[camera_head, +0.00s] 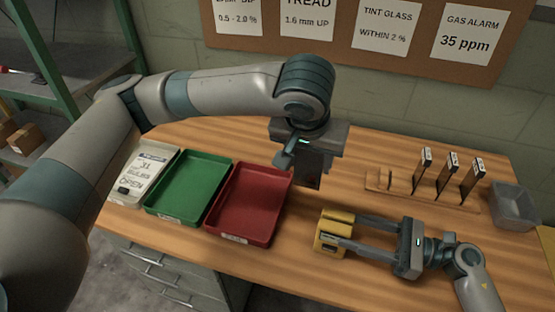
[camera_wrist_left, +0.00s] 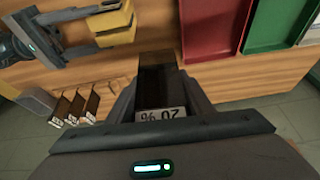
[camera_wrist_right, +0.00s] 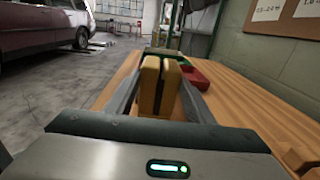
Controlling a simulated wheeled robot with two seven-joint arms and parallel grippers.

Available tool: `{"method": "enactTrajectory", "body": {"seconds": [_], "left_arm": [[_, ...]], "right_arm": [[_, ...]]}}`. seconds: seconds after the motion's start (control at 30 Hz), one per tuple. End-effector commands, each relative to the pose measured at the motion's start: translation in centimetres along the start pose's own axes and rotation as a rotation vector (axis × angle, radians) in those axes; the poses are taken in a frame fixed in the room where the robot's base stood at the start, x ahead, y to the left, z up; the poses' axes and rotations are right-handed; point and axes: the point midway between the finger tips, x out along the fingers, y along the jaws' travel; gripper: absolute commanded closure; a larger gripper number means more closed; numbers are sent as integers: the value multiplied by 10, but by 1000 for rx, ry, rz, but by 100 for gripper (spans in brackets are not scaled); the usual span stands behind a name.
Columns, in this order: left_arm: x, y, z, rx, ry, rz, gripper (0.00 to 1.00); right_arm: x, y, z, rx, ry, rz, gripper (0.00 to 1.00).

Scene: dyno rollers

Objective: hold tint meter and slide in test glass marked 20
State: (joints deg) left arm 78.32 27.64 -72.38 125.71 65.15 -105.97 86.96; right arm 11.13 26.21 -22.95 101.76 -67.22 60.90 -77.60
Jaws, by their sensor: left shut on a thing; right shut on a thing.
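The tint meter (camera_head: 326,240) is a yellow block with a slot between its two halves. My right gripper (camera_head: 338,232) is shut on it and holds it near the table's front edge. In the right wrist view the tint meter (camera_wrist_right: 150,90) stands upright between the fingers, its dark slot visible. My left gripper (camera_head: 310,172) is shut on a dark test glass. In the left wrist view the glass (camera_wrist_left: 155,80) has a white label reading 20 %. The glass is above the table, behind the meter and apart from it.
A wooden rack (camera_head: 440,209) holds three labelled glasses at the right, beside a grey bin (camera_head: 513,207). A pinboard (camera_head: 345,43) hangs behind.

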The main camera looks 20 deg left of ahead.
Motion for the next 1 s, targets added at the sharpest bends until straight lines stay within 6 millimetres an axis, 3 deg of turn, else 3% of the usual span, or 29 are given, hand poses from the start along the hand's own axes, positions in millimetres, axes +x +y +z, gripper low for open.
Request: {"method": "enactTrajectory", "body": {"seconds": [0.1, 0.33, 0.5, 1.0], "left_arm": [[-18, 36, 0, 14, 5, 4, 77], [-39, 74, 5, 12, 2, 4, 77], [-43, 83, 8, 8, -1, 3, 77], [-41, 83, 10, 7, -2, 5, 77]], "right_arm": [[0, 0, -1, 1, 2, -1, 66], [0, 0, -1, 1, 2, -1, 66], [0, 0, -1, 1, 2, -1, 66], [0, 0, -1, 1, 2, -1, 66]]}}
